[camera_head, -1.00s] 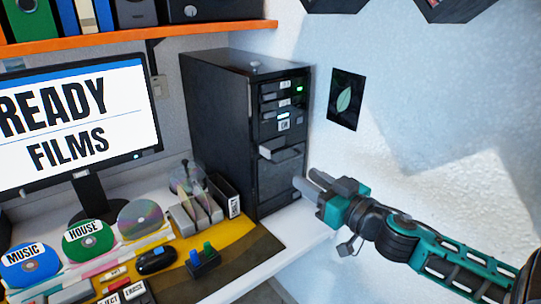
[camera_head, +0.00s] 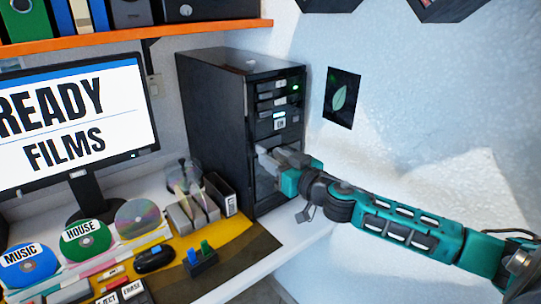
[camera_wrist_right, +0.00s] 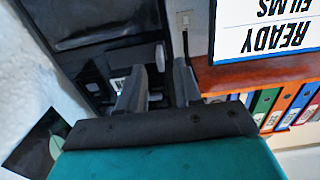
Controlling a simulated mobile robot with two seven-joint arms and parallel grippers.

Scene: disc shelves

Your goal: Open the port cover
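The black computer tower (camera_head: 215,125) stands on the desk against the wall; its front carries drive slots and small labels. A pale grey flap-like part on its lower front, probably the port cover, is now mostly hidden behind my right gripper (camera_head: 264,157). That gripper is at the tower's lower front, and I cannot tell whether it touches it. In the right wrist view the two fingers (camera_wrist_right: 157,92) stand apart, with the tower's dark body (camera_wrist_right: 80,15) beyond them. Nothing is clearly held. My left gripper is not in view.
A monitor (camera_head: 65,115) stands left of the tower. Discs (camera_head: 87,240), a dark mouse-like object (camera_head: 154,258) and a blue-and-green switch block (camera_head: 200,259) lie on the desk in front. An orange shelf (camera_head: 130,38) runs above.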

